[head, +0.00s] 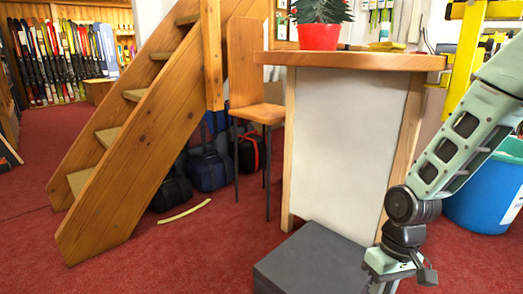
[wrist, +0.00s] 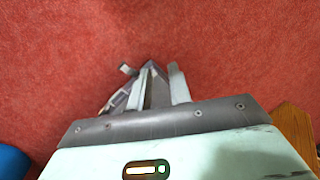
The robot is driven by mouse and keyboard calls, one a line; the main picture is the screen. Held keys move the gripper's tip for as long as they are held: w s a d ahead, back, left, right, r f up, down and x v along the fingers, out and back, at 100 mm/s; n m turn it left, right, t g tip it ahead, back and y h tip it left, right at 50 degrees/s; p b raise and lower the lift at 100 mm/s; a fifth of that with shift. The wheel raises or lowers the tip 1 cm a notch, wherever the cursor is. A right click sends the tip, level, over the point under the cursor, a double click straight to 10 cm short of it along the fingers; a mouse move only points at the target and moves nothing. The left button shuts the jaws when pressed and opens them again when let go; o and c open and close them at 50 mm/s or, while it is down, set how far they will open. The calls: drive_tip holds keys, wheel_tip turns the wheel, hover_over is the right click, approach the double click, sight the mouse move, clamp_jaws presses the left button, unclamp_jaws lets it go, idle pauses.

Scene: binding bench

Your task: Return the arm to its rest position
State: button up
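My arm comes in from the right edge of the head view and bends down at a dark joint in front of the bench's right side. My gripper (wrist: 158,86) points at the red carpet in the wrist view. Its grey fingers show beyond the dark edge of my pale green link, and nothing clearly held shows between them. Whether they are apart or closed is unclear. In the head view the lower end of my arm runs to the bottom edge, and the fingertips are not clear there.
A wooden-topped bench (head: 350,62) carries a red plant pot (head: 318,37). A dark grey box (head: 312,262) lies on the floor at its foot, close to my arm. A blue bin (head: 487,195) stands at right. A chair (head: 258,112) and wooden stairs (head: 140,130) stand left; open carpet (head: 190,250) lies in front.

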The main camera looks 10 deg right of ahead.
drive_tip(key=s+a+r+n+t+h+p, duration=0.15)
drive_tip(key=s+a+r+n, duration=0.45)
drive_tip(key=s+a+r, duration=0.85)
wheel_tip(320, 180, up, 39)
drive_tip(key=w+a+p, duration=0.1)
drive_tip(key=p, duration=3.7)
drive_tip(key=shift+w+f, duration=0.15)
drive_tip(key=shift+w, duration=0.15)
drive_tip(key=shift+f, duration=0.1)
